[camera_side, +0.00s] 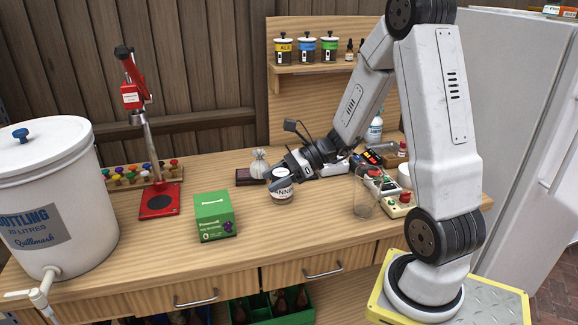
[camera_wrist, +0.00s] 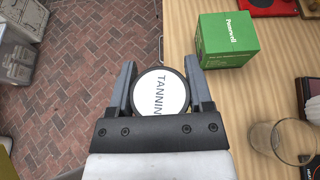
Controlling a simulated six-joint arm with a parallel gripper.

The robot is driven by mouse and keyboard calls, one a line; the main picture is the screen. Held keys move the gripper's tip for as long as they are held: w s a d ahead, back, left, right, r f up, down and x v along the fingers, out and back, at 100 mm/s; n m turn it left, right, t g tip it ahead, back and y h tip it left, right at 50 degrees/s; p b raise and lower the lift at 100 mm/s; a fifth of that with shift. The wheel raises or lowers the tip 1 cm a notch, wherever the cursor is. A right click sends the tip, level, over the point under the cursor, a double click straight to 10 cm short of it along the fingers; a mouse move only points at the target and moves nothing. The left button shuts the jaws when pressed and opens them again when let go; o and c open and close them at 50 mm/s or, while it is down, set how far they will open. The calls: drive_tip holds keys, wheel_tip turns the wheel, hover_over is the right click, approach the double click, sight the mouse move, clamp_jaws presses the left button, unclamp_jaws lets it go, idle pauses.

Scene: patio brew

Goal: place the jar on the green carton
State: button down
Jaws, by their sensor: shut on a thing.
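The side view does not clearly show whether the jar touches the wooden table (camera_side: 290,235). The green carton (camera_side: 214,216) stands on the table to the left of the jar. It also shows in the wrist view (camera_wrist: 227,40), beyond the jar to the upper right, apart from it. Its top is bare.
A clear glass (camera_side: 364,192) stands right of the jar; it shows in the wrist view (camera_wrist: 281,139). A large white bucket (camera_side: 50,195) and a red capping stand (camera_side: 158,200) are at the left. A small sack (camera_side: 259,164) sits behind. The table's front edge is near.

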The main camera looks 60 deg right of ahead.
drive_tip(key=w+a+r+n+g+y, duration=0.1)
drive_tip(key=w+a+r, duration=0.35)
drive_tip(key=w, duration=0.25)
hover_over(207, 204)
drive_tip(key=shift+s+f, duration=0.15)
drive_tip(key=shift+f, duration=2.05)
drive_tip(key=shift+s+f, duration=0.15)
drive_tip(key=shift+f, duration=2)
drive_tip(key=shift+w+f, duration=0.3)
drive_tip(key=shift+f, duration=1.55)
